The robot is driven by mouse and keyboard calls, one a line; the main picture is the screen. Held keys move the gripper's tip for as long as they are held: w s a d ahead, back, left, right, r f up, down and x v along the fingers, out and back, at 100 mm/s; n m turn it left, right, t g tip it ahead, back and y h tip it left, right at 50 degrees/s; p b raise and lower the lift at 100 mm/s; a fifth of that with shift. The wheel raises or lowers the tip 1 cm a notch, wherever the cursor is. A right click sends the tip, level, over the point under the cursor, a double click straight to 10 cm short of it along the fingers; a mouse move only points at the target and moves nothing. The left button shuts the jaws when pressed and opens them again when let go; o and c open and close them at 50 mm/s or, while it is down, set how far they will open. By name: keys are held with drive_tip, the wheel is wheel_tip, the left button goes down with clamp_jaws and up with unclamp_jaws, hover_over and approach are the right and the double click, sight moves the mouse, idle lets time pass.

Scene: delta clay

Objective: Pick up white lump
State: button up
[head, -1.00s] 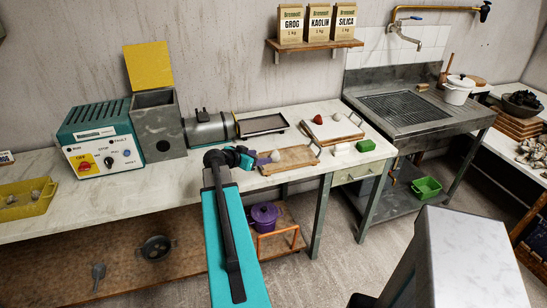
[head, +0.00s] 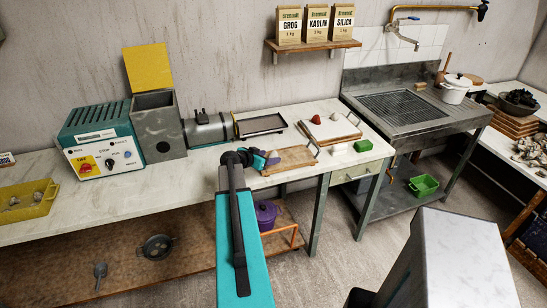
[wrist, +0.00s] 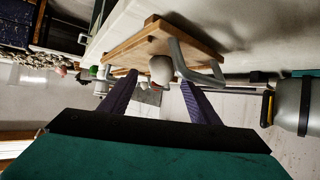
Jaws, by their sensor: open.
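A pale, whitish lump (wrist: 161,70) shows in the wrist view between my fingers and beyond their tips, against the wooden board (wrist: 135,45). In the head view my gripper (head: 271,158) is at the left end of that board (head: 296,158), low over the bench, and mostly covers this lump. Its purple fingers are apart with nothing held between them. A small white lump (head: 336,116) and a red one (head: 316,119) sit on a white-topped board.
A dark tray (head: 262,125) and a metal cylinder (head: 208,128) stand behind my gripper. A teal control box (head: 98,135) and a yellow tray (head: 28,200) are to the left. The sink (head: 405,108) is to the right. The bench front left of my gripper is clear.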

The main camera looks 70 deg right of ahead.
sight(273, 155)
drive_tip(key=shift+d, duration=0.15)
drive_tip(key=shift+p+x, duration=0.9)
drive_tip(key=shift+p, duration=0.1)
drive_tip(key=shift+p+x, duration=0.8)
drive_tip(key=shift+x, duration=0.8)
drive_tip(key=shift+f, duration=0.1)
drive_tip(key=shift+w, duration=0.1)
drive_tip(key=c, duration=1.2)
drive_tip(key=shift+o, duration=0.2)
drive_tip(key=shift+r+b, duration=1.95)
drive_tip(key=shift+r, duration=3.1)
